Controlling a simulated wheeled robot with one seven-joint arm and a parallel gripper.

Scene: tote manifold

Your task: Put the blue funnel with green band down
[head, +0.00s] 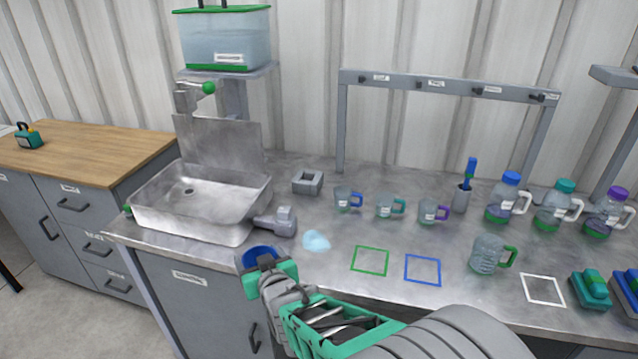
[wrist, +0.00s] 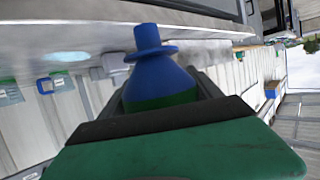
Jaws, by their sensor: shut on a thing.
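The blue funnel with green band (head: 258,255) is held at the tip of my gripper (head: 272,268), in front of the counter's front edge in the head view. In the wrist view the funnel (wrist: 155,70) shows its blue spout and flange, with the green band lower, near the jaws. My gripper (wrist: 165,115) is shut on it. The funnel's far side is hidden by the jaws.
A metal sink (head: 200,205) stands at the left of the counter (head: 330,285). A clear blue puddle (head: 316,241), a green square outline (head: 370,261) and a blue one (head: 423,270) lie right of the gripper. Small jugs (head: 390,206) stand behind.

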